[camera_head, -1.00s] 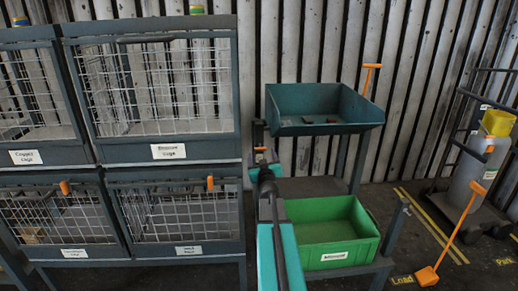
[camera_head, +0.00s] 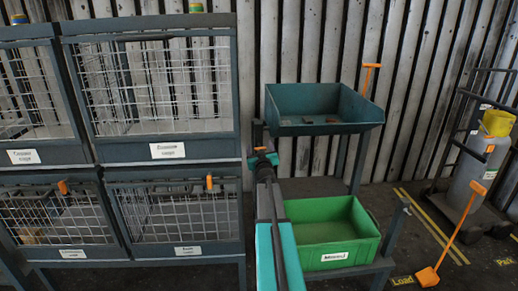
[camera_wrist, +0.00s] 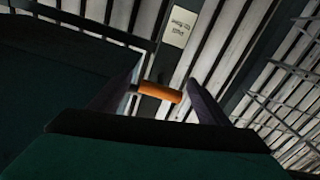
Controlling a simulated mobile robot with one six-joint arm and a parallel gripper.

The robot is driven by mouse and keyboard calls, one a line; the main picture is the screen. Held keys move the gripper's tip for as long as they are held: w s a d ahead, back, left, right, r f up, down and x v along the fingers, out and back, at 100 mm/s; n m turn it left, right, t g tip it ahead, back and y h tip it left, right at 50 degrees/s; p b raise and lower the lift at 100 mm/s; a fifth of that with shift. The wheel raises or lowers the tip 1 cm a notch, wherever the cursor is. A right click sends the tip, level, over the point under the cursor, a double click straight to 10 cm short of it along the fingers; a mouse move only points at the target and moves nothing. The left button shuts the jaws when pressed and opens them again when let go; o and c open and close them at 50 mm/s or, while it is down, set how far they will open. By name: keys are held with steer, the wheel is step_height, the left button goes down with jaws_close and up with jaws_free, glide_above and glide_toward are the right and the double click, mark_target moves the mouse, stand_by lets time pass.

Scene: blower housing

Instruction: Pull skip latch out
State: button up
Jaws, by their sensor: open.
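The skip (camera_head: 325,130) is a dark teal open bin on a stand, right of the cages. In the wrist view an orange handle (camera_wrist: 160,92), apparently the skip latch, sticks out on a short metal rod. A small orange spot by my gripper (camera_head: 264,157) in the head view looks like the same handle. My gripper (camera_wrist: 163,94) is open, with a finger on either side of the handle. A gap shows near the right finger; contact on the left is unclear. A printed label (camera_wrist: 179,27) is on the post above the handle.
Mesh cages (camera_head: 150,85) stand close on the left. A green bin (camera_head: 330,225) sits below the skip. A shovel (camera_head: 455,235) and a trolley with a cylinder (camera_head: 470,170) are farther right.

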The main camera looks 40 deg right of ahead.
steer(key=shift+w+d, duration=0.3)
steer(key=shift+w, duration=0.1)
steer(key=c, duration=1.4)
steer(key=shift+v, duration=1.55)
steer(key=shift+o, duration=0.2)
steer(key=shift+s+a+f, duration=0.1)
steer(key=shift+c, duration=0.2)
steer(key=o, duration=1.4)
steer(key=shift+s+a, duration=0.1)
